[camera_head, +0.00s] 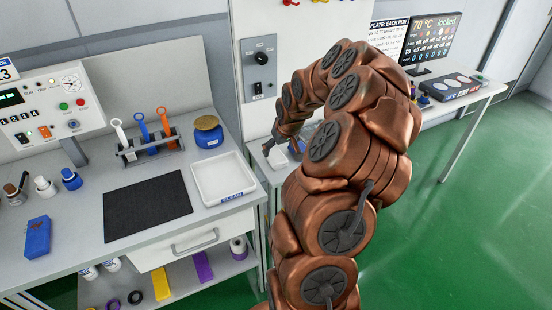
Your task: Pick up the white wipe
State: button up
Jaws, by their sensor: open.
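My copper-coloured arm arches over the middle of the picture and its wrist bends down at the left end. My gripper (270,148) is small and dark here, open, over the far surface to the right of the white tray. A small white patch (277,159) lies just below and beside the gripper. It may be the white wipe, but it is too small to tell, and whether the fingers touch it cannot be seen. My arm hides part of that surface.
On the left bench are a white tray (222,198) labelled CLEAN, a black mat (148,205), a tool rack (150,152), a blue jar (208,136) and a blue pouch (38,237). A screen (430,42) stands on the back right table. Green floor at right is clear.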

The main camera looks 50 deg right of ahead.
aim_at(276, 156)
jog(key=shift+a+p+x, duration=0.1)
jog(key=shift+p+x, duration=0.55)
jog(key=shift+x, duration=0.4)
jog(key=shift+a+p+x, duration=0.15)
jog(key=shift+p+x, duration=0.45)
jog(key=shift+x, duration=0.4)
jog(key=shift+p+x, duration=0.3)
jog(key=shift+x, duration=0.6)
jog(key=shift+d, duration=0.1)
jog(key=shift+c, duration=0.2)
jog(key=c, duration=1.1)
jog(key=shift+r, duration=0.15)
